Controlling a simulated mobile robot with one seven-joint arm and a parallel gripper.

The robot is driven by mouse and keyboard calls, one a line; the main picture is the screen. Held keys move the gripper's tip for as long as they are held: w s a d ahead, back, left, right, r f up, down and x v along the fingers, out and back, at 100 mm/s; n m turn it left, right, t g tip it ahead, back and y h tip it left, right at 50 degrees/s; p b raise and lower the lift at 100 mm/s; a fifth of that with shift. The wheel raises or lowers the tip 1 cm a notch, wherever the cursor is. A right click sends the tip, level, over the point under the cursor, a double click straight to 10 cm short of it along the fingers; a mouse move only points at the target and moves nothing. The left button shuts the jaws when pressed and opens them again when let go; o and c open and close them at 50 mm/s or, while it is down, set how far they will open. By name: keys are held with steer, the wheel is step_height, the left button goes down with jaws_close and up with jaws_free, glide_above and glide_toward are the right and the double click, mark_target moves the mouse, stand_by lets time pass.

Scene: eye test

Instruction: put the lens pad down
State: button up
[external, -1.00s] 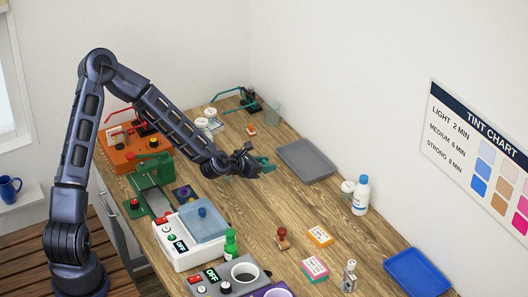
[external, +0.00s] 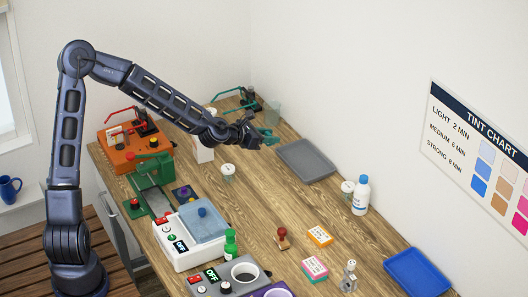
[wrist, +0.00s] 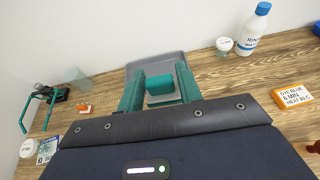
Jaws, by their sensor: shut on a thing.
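My gripper (external: 266,137) is in the air above the far part of the wooden bench, left of the grey tray in the external view. In the wrist view its two teal fingers (wrist: 160,92) are shut on a small teal block, which I take as the lens pad (wrist: 160,85). The pad sits between the fingertips, with the grey tray (wrist: 145,65) showing behind it. In the external view the tray (external: 306,161) lies flat and looks empty. I cannot make out the pad apart from the fingers in that view.
A white-lidded jar (external: 228,172) stands on the bench left of the tray. A white bottle (external: 361,196) with a blue cap and another jar (external: 347,190) stand by the wall. An orange-and-white item (wrist: 84,108) lies on the bench. Bare wood (external: 270,205) lies in front of the tray.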

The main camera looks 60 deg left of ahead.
steer(key=d+f+m+g+h, duration=0.1)
steer(key=d+f+m+h, duration=0.1)
steer(key=d+m+h, duration=0.4)
step_height(320, 180, up, 3)
steer(key=m+g+h, duration=0.7)
steer(key=m+g, duration=0.5)
steer(key=g, duration=0.1)
glide_above(266, 226)
step_height(266, 226, down, 20)
steer(key=shift+d+r, duration=0.1)
steer(key=o, duration=1)
steer(key=shift+c, duration=0.2)
